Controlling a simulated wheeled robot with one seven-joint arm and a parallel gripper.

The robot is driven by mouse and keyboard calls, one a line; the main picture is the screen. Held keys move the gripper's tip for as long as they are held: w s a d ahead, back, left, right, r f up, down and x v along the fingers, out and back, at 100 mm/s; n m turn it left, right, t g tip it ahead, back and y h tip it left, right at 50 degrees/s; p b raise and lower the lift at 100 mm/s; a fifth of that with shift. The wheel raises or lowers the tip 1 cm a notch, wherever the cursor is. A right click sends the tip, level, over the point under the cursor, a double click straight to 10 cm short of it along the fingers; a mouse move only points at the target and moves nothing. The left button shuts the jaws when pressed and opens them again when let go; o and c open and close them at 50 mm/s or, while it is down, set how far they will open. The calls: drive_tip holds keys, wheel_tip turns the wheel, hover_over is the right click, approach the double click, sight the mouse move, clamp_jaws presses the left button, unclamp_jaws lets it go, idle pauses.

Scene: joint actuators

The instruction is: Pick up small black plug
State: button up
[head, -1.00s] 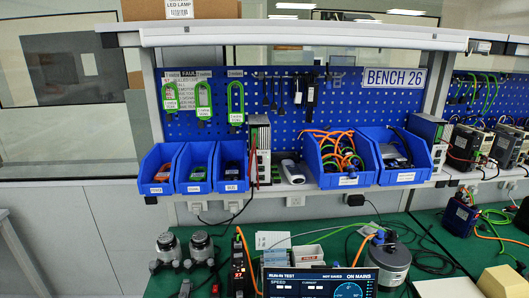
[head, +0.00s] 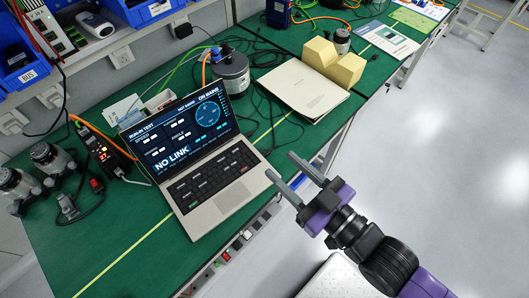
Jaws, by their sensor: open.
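A small black plug (head: 183,31) sits at the wall trunking at the top left, above the back edge of the green bench, with a dark cable close by. It is small in the picture, and I cannot tell how far it is seated. My gripper (head: 281,165) is at the lower right, in front of the bench's front edge. Its two grey fingers are spread apart with nothing between them, pointing up and left toward the bench. It is well apart from the plug, with the laptop and a round grey motor on the bench between.
An open laptop (head: 215,190) stands near the bench's front edge. The motor (head: 232,72), a folder (head: 303,88) with yellow blocks (head: 333,62), and two small motors (head: 50,160) also stand there. Cables cross the green bench (head: 100,240). A power strip (head: 235,245) runs along the front.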

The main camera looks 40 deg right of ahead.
drive_tip(key=w+d+f+m+g+h+b, duration=0.1)
drive_tip(key=w+d+f+m+g, duration=0.3)
drive_tip(key=w, duration=0.5)
drive_tip(key=w+d+f+m+g+h, duration=0.1)
drive_tip(key=w+d+f+m+h, duration=0.15)
drive_tip(key=w+d, duration=0.55)
drive_tip(key=w+d+f+m+g+b, duration=0.1)
drive_tip(key=w+d+f+m+g, duration=0.3)
drive_tip(key=w, duration=0.6)
drive_tip(key=m+g+y, duration=0.4)
drive_tip(key=m+g, duration=0.4)
drive_tip(key=g, duration=0.1)
hover_over(266, 152)
wheel_tip(266, 152, down, 6)
drive_tip(key=shift+w+d+r, duration=0.1)
drive_tip(key=shift+w+r, duration=0.05)
drive_tip(key=shift+r, duration=0.05)
drive_tip(key=shift+f+m, duration=0.2)
drive_tip(key=shift+m, duration=0.15)
drive_tip(key=shift+f, duration=3.75)
clamp_jaws()
